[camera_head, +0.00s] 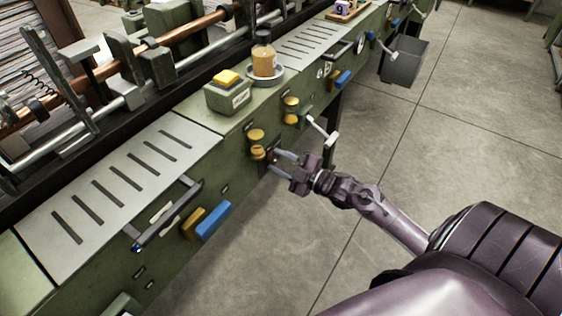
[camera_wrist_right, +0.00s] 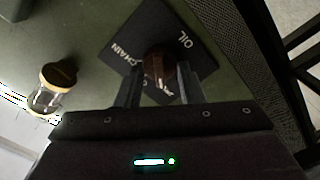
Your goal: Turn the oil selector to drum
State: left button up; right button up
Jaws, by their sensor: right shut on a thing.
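The oil selector is a dark reddish-brown knob (camera_wrist_right: 160,65) on a black plate (camera_wrist_right: 192,62) with white lettering. "OIL" and "CHAIN" can be read on the plate; another label is partly hidden behind the knob and fingers. In the head view, my right gripper (camera_head: 276,158) reaches the green machine's front, and the knob is mostly hidden between its fingers. In the right wrist view, the gripper (camera_wrist_right: 160,80) has one finger on each side of the knob and is shut on it. Which label the knob points to cannot be told. My left gripper is not in view.
A glass cup with a brass cap (camera_wrist_right: 54,86) sits close beside the plate. Brass fittings (camera_head: 256,136), a white-tipped lever (camera_head: 321,130) and a blue handle (camera_head: 213,220) jut from the machine front. A jar (camera_head: 264,58) stands on top. The floor at right is clear.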

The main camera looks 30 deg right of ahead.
dwell(0.3)
jog(key=o, duration=0.9)
jog(key=shift+o, duration=0.2)
jog(key=shift+s, duration=0.1)
jog(key=shift+s+d, duration=0.15)
jog(key=shift+s, duration=0.15)
jog(key=v, duration=0.7)
